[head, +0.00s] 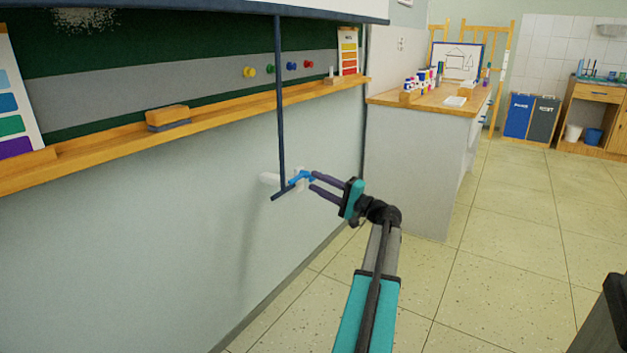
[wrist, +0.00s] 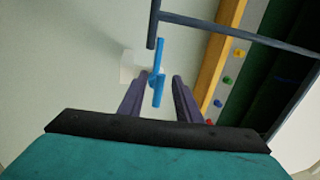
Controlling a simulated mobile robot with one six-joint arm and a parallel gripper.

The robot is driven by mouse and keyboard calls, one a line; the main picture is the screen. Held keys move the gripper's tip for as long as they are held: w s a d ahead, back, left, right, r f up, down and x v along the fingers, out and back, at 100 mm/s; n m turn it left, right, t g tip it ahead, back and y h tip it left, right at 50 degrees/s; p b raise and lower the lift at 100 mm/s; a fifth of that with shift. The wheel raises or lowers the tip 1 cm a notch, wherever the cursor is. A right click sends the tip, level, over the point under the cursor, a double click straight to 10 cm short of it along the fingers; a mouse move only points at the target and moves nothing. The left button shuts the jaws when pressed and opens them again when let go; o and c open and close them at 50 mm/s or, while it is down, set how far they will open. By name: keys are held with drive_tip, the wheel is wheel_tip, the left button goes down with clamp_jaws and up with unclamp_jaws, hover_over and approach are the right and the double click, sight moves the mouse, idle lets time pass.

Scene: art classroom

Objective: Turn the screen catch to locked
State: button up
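The screen catch is a bright blue lever (head: 301,177) on a pale mount on the wall below the board's ledge. In the wrist view the blue lever (wrist: 160,58) lies lengthwise ahead of me, beside a white block (wrist: 130,66). My gripper (head: 314,182) is at the catch, its two purple fingers apart. In the wrist view the lever's near end shows between the fingers of my gripper (wrist: 160,76); I cannot tell whether either finger touches it. A dark pull rod (head: 280,100) hangs from the screen (head: 240,5), its short crossbar (head: 283,193) close by the lever.
The wooden ledge (head: 225,115) with an eraser (head: 168,117) runs along the board above the catch. A counter (head: 418,160) with art supplies stands right of the wall. Open tiled floor (head: 500,240) lies to the right.

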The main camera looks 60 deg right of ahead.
drive_tip(key=s+f+p, duration=0.2)
drive_tip(key=s+p, duration=0.1)
drive_tip(key=s, duration=0.7)
drive_tip(key=shift+s, duration=0.4)
drive_tip(key=shift+w+f, duration=0.1)
